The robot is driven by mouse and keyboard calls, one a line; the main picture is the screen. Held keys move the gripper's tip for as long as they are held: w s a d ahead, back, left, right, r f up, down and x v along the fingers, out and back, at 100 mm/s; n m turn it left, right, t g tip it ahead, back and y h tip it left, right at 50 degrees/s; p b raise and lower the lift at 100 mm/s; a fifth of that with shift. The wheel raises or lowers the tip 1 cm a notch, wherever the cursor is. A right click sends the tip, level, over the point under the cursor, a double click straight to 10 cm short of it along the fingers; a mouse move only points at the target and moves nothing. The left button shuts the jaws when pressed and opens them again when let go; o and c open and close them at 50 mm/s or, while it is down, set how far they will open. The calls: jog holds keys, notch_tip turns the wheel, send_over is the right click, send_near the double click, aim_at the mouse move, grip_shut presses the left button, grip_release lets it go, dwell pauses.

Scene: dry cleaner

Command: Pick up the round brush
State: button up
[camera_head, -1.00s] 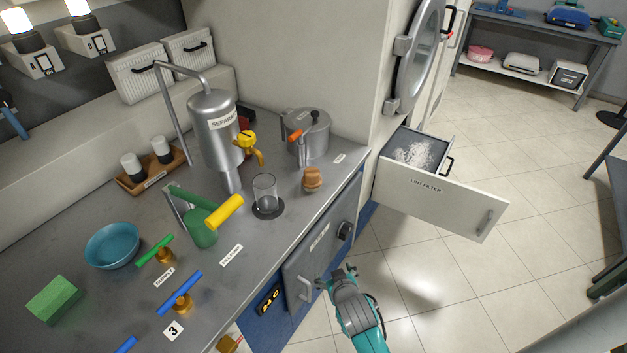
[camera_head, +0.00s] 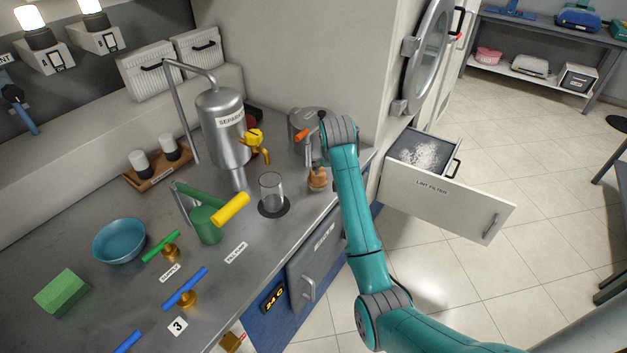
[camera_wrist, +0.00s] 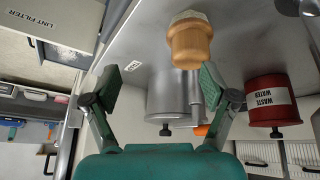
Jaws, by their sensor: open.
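The round brush (camera_head: 318,181) is a short, tan wooden piece standing on the grey counter near its front edge. My arm partly covers it in the head view. In the wrist view the brush (camera_wrist: 190,45) is at the top centre, with a pale band at its end. My gripper (camera_wrist: 162,86) is open and empty, its two pads spread wide. The brush lies beyond the fingertips, nearer the right pad, and looks apart from both. In the head view most of my gripper is hidden behind my wrist.
A lidded pot (camera_head: 300,122) stands just behind the brush. A glass beaker (camera_head: 271,190) on a dark disc is left of it, below the separator (camera_head: 222,130). A red waste water can (camera_wrist: 270,100) shows in the wrist view. The lint filter drawer (camera_head: 440,205) is open at right.

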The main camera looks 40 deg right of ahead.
notch_tip(320, 180, up, 4)
jog(key=w+a+y, duration=0.1)
jog(key=w+a, duration=0.1)
jog(key=w, duration=0.1)
jog(key=shift+n, duration=0.5)
jog(key=x, duration=0.5)
jog(key=shift+s+a, duration=0.1)
jog(key=shift+s, duration=0.05)
jog(key=shift+s+a+f+x, duration=0.1)
jog(key=shift+a+x, duration=0.1)
jog(key=shift+x, duration=0.7)
jog(key=shift+s+a+f+x, duration=0.1)
jog(key=shift+a+x, duration=0.05)
jog(key=shift+x, duration=0.7)
jog(key=shift+s+a+f+x, duration=0.1)
jog(key=shift+a+x, duration=0.1)
jog(key=shift+x, duration=0.7)
jog(key=shift+d, duration=0.2)
jog(key=c, duration=1.4)
jog(key=shift+r, duration=0.15)
notch_tip(320, 180, up, 18)
jog(key=shift+f, duration=0.1)
